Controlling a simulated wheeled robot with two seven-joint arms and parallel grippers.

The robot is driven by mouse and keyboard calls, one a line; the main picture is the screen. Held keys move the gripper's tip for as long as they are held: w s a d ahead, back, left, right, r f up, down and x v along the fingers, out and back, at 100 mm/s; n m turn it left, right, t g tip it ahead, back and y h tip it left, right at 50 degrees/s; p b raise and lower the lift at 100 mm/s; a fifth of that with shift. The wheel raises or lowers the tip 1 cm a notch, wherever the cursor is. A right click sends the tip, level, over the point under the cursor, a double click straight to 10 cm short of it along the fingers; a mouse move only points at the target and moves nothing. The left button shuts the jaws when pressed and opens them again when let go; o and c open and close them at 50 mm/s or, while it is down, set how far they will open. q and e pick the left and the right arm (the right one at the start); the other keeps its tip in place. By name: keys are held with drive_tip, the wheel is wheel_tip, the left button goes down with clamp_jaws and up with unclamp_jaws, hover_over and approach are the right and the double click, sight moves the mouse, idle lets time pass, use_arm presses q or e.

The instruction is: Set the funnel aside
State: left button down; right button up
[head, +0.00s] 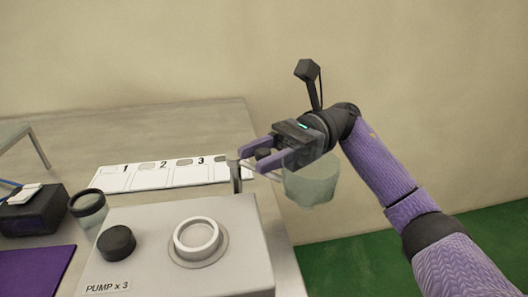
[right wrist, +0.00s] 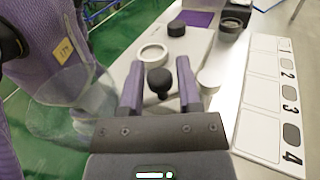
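The funnel (head: 312,181) is a translucent pale-green cup to the right of the pump housing, past the table's edge. It also shows at the left of the right wrist view (right wrist: 85,110), partly blurred by its transparency. Thin rods seem to link it to a grey post (head: 236,178) at the housing's back right corner. A dark knob (right wrist: 158,82) lies between the fingers of my right gripper (head: 256,154). The fingers are apart, and gaps show on both sides of the knob. My left gripper is out of view.
The grey pump housing (head: 140,267) bears a white ring (head: 196,238) and a black knob (head: 117,243). A dark-rimmed clear jar (head: 90,211) stands beside it. A numbered white board (head: 145,179) lies behind. A dark box (head: 32,213) and purple mat (head: 38,272) are at left.

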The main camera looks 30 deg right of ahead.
drive_tip(key=shift+d, duration=0.15)
drive_tip(key=d+b, duration=0.2)
drive_tip(key=d, duration=0.7)
drive_tip(key=shift+w+d, duration=0.25)
drive_tip(key=shift+d, duration=0.05)
